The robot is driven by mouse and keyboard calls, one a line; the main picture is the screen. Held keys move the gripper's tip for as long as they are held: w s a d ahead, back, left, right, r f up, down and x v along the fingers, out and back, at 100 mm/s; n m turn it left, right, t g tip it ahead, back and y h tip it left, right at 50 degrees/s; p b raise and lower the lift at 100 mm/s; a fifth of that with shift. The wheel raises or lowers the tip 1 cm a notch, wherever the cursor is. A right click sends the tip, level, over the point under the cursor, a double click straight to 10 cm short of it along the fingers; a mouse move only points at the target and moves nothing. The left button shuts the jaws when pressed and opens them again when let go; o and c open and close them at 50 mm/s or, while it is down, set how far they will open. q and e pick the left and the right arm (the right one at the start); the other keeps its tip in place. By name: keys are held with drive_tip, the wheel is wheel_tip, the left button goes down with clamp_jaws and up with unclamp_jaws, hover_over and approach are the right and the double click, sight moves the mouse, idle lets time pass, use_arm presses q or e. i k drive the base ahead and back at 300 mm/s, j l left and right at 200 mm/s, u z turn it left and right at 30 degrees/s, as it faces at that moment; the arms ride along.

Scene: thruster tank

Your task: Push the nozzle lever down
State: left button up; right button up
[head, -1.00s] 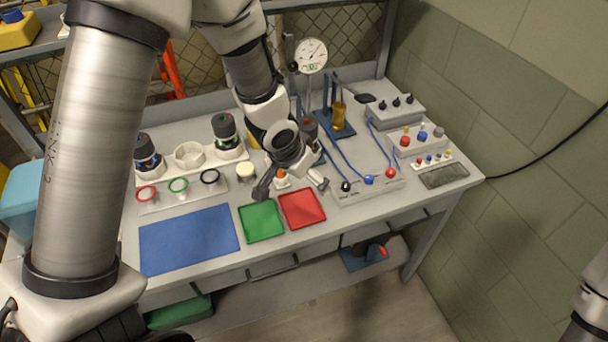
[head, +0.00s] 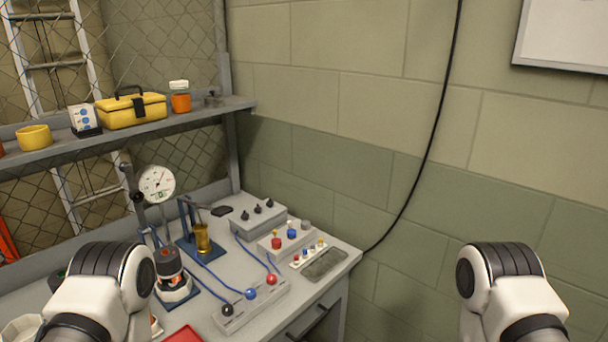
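A brass cylinder (head: 202,238) stands on a blue stand (head: 184,222) on the bench, in the head view left of centre. Dark bars rise at the top of this stand, and I cannot tell for sure which part is the nozzle lever. A black flat piece (head: 222,211) shows just right of the bars; I cannot tell whether it joins them. My two arms show as rounded white and black joints at the lower left and lower right. Neither gripper shows in the view. The left arm hides the bench's near left part.
A dial gauge (head: 157,183) stands left of the blue stand. A dark cylinder with an orange band (head: 170,268) is nearer. A grey knob box (head: 258,214) and a socket strip (head: 250,304) with blue cables lie right. A shelf (head: 215,104) hangs behind.

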sight(137, 196)
drive_tip(key=u, duration=0.9)
